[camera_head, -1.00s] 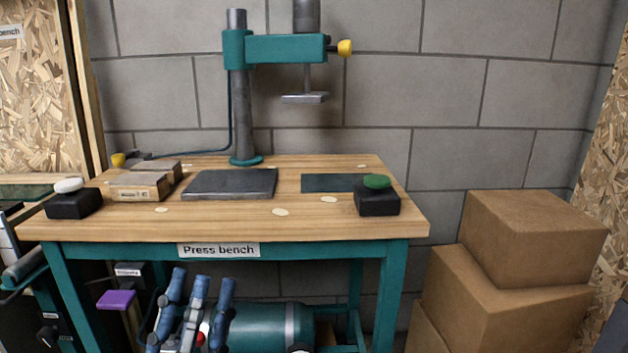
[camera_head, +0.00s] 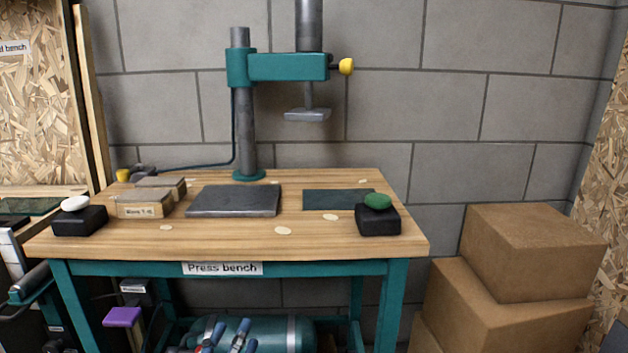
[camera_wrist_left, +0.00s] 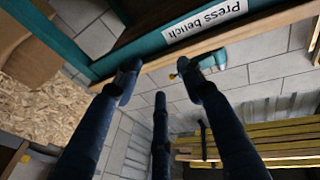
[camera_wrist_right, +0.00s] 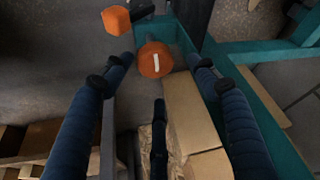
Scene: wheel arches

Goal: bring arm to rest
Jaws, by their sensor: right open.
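My left gripper (camera_head: 226,336) shows only by its blue fingertips at the bottom edge of the head view, below the front of the press bench (camera_head: 330,246). In the left wrist view its fingers (camera_wrist_left: 160,80) are spread with nothing between them, and the bench's labelled front edge lies beyond the tips. My right gripper is outside the head view. In the right wrist view its fingers (camera_wrist_right: 158,65) are spread and empty. An orange round object with a white mark (camera_wrist_right: 154,60) appears beyond them, apart from the fingers.
On the bench stand a teal press (camera_head: 290,66), a black box with a green button (camera_head: 378,220), one with a white button (camera_head: 80,221) and small cartons (camera_head: 145,204). Stacked cardboard boxes (camera_head: 530,250) stand at right. A teal cylinder (camera_head: 285,334) lies underneath.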

